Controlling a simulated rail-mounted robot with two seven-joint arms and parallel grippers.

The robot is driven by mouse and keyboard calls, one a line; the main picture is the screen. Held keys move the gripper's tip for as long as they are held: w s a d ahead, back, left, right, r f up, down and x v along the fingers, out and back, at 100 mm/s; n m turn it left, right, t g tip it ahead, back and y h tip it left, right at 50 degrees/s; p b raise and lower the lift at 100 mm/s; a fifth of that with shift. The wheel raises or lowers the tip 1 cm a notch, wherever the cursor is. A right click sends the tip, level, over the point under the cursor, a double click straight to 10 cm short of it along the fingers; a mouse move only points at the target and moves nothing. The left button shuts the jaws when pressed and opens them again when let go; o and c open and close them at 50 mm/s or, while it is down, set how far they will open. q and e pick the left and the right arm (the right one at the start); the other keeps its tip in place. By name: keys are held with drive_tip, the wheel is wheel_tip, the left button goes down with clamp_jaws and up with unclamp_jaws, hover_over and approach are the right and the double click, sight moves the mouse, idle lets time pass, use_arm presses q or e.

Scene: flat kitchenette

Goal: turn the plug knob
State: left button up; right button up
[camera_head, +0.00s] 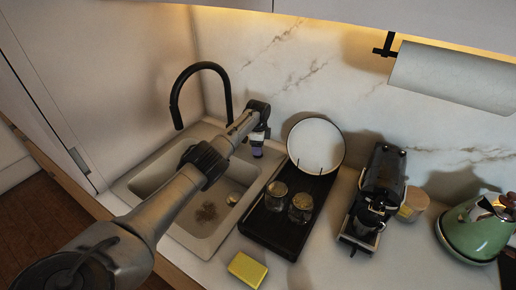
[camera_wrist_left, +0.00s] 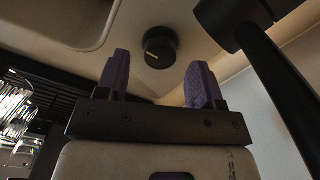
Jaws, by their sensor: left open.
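The plug knob (camera_wrist_left: 160,47) is a round black knob with a pale mark line on its face, set in the beige sink surround. In the left wrist view it shows beyond and between the two purple fingertips of my left gripper (camera_wrist_left: 160,66). The fingers are open and empty, with the knob apart from them. In the head view my left gripper (camera_head: 257,149) is over the back right corner of the sink (camera_head: 181,238), beside the faucet. The knob cannot be made out there. My right gripper is not in view.
The black faucet (camera_head: 174,100) stands close left of my gripper; its base (camera_wrist_left: 240,18) shows right of the knob. A black drying rack (camera_head: 266,234) holds two glasses and a plate (camera_head: 316,145). A sponge (camera_head: 247,269), coffee machine (camera_head: 381,181) and green kettle (camera_head: 470,232) stand along the counter.

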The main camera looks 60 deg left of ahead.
use_arm(q)
wheel_tip(320, 180, up, 12)
drive_tip(key=p, duration=0.1)
drive_tip(key=shift+f, duration=0.15)
idle(0.6)
